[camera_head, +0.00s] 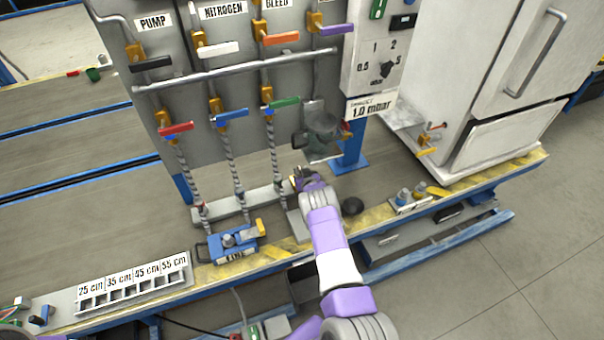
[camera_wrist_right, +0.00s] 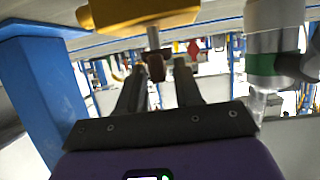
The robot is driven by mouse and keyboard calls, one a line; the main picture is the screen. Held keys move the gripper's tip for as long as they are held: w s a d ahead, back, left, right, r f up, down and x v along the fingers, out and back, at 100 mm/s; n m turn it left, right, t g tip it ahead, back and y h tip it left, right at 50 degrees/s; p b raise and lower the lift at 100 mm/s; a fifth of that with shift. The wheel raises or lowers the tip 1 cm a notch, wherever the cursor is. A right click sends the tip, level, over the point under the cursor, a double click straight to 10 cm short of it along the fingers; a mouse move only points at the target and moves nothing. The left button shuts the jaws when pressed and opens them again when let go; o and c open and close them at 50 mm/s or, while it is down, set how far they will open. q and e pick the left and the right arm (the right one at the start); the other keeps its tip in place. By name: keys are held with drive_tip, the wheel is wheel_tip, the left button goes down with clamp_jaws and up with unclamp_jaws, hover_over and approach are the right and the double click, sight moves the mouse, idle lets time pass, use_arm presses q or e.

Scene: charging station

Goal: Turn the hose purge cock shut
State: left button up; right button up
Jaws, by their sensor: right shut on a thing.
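My right gripper (camera_head: 299,175) is at the right end of the pale bar where the striped hoses end, below the panel. In the right wrist view its two dark fingers (camera_wrist_right: 158,72) are closed on a small brown-red handle (camera_wrist_right: 156,68). The handle hangs from a thin stem under a yellow valve body (camera_wrist_right: 140,12), which I take to be the hose purge cock. In the head view the gripper mostly hides this cock, and I cannot tell the handle's angle there. My left gripper is not in view.
Striped hoses (camera_head: 228,163) hang from red, blue and green handled valves to the pale bar (camera_head: 238,204). A blue post (camera_head: 350,150) and a dark grey device (camera_head: 318,128) stand close by the gripper. A blue fixture (camera_head: 231,242) sits to the left. The white cabinet (camera_head: 500,70) is at right.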

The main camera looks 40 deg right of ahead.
drive_tip(key=shift+w+a+m+h+b, duration=0.1)
drive_tip(key=shift+a+m+h+b, duration=0.05)
drive_tip(key=shift+m+h+b, duration=0.4)
drive_tip(key=m+g+h+b, duration=0.1)
drive_tip(key=m+h+b, duration=0.1)
drive_tip(key=b, duration=0.1)
drive_tip(key=m+g+h+b, duration=0.2)
drive_tip(key=b, duration=0.1)
drive_tip(key=shift+w+a+f, duration=0.15)
drive_tip(key=shift+a, duration=0.05)
drive_tip(key=shift+m+g+h+b, duration=0.55)
drive_tip(key=shift+m+g+b, duration=0.25)
drive_tip(key=shift+b, duration=0.45)
drive_tip(key=shift+r, duration=0.2)
drive_tip(key=o, duration=0.7)
drive_tip(key=p+v, duration=0.3)
drive_tip(key=v, duration=0.4)
drive_tip(key=shift+a+r, duration=0.15)
drive_tip(key=shift+a, duration=0.05)
